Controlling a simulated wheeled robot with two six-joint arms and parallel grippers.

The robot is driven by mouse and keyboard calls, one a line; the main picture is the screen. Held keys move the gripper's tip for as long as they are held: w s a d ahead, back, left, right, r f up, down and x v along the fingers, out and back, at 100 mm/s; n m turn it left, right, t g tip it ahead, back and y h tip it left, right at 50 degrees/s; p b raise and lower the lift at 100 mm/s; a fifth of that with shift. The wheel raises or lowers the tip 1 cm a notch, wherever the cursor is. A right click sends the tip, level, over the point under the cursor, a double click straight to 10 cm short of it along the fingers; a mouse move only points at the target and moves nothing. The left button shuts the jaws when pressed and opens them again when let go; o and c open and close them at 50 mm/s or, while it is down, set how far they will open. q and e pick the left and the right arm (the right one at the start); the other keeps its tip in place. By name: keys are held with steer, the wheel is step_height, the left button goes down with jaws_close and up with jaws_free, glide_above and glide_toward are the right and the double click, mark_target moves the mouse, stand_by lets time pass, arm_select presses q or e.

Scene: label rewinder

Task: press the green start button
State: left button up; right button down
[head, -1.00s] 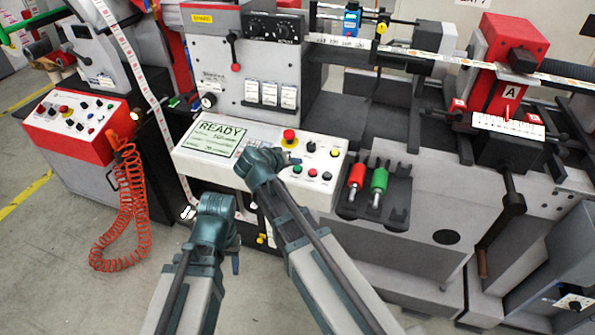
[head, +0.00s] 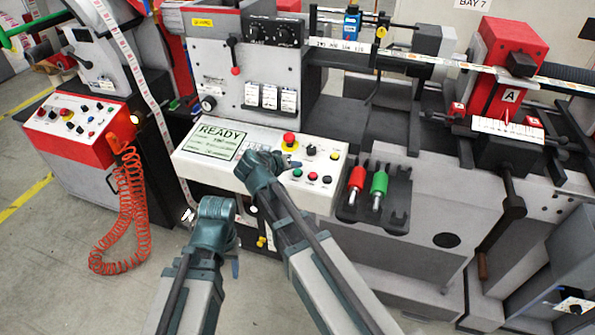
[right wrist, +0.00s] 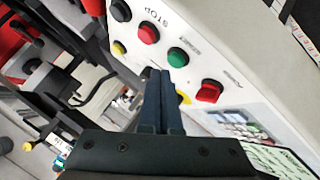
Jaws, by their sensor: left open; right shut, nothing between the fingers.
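The green start button (head: 297,172) sits in the lower row of the white control panel (head: 208,170), left of a red button (head: 312,176). In the right wrist view the green button (right wrist: 178,57) is just beyond my fingertips, slightly to the right. My right gripper (head: 284,162) is over the panel, up and left of the button in the head view. Its fingers (right wrist: 161,76) are shut and empty; a gap to the button seems to show, but its depth is unclear. My left gripper (head: 214,209) is open below the panel's left part; its fingertips are mostly hidden.
A READY screen (head: 217,139) is at the panel's left. A dark holder (head: 397,195) with red and green-handled tools (head: 379,183) is at right.

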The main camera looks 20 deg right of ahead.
steer(key=shift+f, duration=0.2)
stand_by(0.7)
steer(key=shift+f+b, duration=0.25)
steer(key=shift+b, duration=0.2)
steer(key=shift+w+d+f+b, duration=0.1)
steer(key=shift+f+b, duration=0.35)
stand_by(0.5)
stand_by(0.4)
steer(key=shift+r+p, duration=0.9)
steer(key=r+p, duration=0.5)
steer(key=shift+s+a, duration=0.3)
steer(key=shift+s, duration=0.1)
